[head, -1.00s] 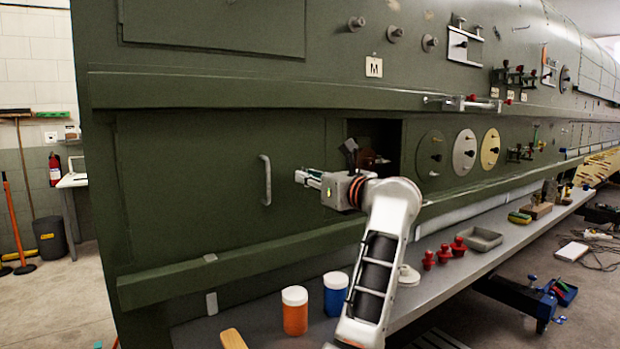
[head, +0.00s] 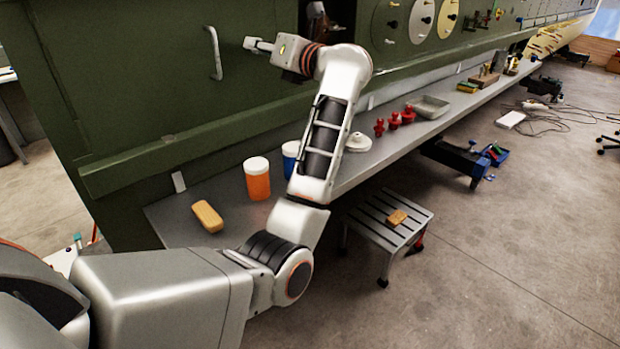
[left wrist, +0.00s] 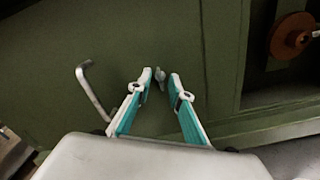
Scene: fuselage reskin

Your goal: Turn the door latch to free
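The green door (head: 130,70) carries a bar handle (head: 215,53), which also shows in the left wrist view (left wrist: 90,92). A small grey latch (left wrist: 161,77) sits on the door right of the handle. In the head view I cannot make the latch out behind my gripper. My left gripper (head: 260,44) is in front of the door, between the handle and the dark opening. In the left wrist view its two teal and white fingers (left wrist: 160,82) are apart, with the latch showing between and slightly beyond their tips. I cannot tell whether they touch it. My right gripper is not in view.
A grey ledge (head: 225,229) runs below the door. It holds an orange jar (head: 257,181), a blue jar (head: 290,160), a tan block (head: 207,216), red knobs (head: 394,121) and a grey tray (head: 429,106). A step stool (head: 385,218) stands on the floor.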

